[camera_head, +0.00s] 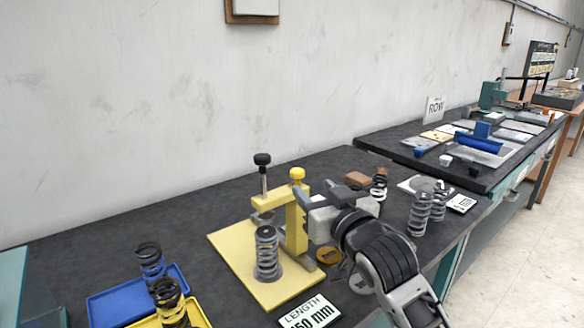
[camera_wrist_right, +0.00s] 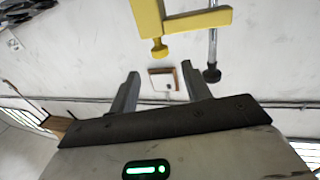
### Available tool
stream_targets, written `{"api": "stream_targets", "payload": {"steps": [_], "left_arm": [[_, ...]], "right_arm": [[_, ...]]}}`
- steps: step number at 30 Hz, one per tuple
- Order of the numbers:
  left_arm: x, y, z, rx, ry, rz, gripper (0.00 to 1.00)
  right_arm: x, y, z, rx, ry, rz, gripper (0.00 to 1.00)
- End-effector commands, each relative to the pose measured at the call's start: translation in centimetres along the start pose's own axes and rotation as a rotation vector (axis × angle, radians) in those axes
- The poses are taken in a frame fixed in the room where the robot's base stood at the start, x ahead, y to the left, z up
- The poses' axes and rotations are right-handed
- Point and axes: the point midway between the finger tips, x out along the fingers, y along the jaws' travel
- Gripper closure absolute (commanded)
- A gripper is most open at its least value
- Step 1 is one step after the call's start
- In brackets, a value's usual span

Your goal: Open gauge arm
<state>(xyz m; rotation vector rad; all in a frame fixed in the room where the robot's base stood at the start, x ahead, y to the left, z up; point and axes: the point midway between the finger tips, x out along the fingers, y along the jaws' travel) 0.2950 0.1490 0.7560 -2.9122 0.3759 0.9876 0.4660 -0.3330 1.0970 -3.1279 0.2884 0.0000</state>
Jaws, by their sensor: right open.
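The yellow gauge (camera_head: 297,228) stands on a yellow base plate (camera_head: 228,250) on the dark bench. Its arm (camera_head: 272,200) reaches left from the post. A black-knobbed rod (camera_head: 262,172) and a yellow knob (camera_head: 297,174) top it. A grey coil spring (camera_head: 267,255) stands upright on the plate below the arm. My right gripper (camera_head: 318,193) is just right of the post, open. In the right wrist view, my right gripper (camera_wrist_right: 160,70) has spread, empty fingers. There the yellow arm (camera_wrist_right: 190,22) and rod (camera_wrist_right: 212,45) appear beyond the fingertips. Contact cannot be told. My left gripper is out of view.
A blue tray (camera_head: 110,305) and a yellow tray (camera_head: 198,315) with dark springs are at the front left. Several springs (camera_head: 418,212) stand to the right. The back left bench is clear.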

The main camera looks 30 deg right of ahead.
Motion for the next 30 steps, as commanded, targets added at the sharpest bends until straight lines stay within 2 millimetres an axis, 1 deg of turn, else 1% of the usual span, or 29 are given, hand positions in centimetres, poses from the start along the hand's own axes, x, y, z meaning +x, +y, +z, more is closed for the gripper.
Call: {"api": "stream_targets", "payload": {"steps": [1,9,12,15,21,28,29,30], "left_arm": [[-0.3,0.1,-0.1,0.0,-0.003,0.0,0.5],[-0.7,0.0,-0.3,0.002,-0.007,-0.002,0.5],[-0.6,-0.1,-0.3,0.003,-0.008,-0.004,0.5],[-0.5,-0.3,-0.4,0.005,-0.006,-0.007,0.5],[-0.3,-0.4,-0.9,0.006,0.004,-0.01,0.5],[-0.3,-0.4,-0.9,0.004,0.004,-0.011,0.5],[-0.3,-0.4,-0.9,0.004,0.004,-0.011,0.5],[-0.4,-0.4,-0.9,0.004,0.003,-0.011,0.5]], "right_arm": [[1.3,0.0,-0.4,-0.001,0.003,0.0,0.52],[7.0,0.0,-0.3,0.0,0.002,0.001,0.52],[8.7,0.0,-0.3,-0.001,0.002,0.001,0.52],[9.9,0.0,-0.2,-0.001,0.002,0.001,0.52],[10.9,0.0,-0.1,-0.001,0.001,0.0,0.52],[11.0,0.0,-0.1,-0.001,0.002,0.0,0.52],[10.9,0.0,-0.1,-0.001,0.002,0.0,0.55],[10.9,0.0,-0.1,-0.001,0.002,0.0,0.66]]}}
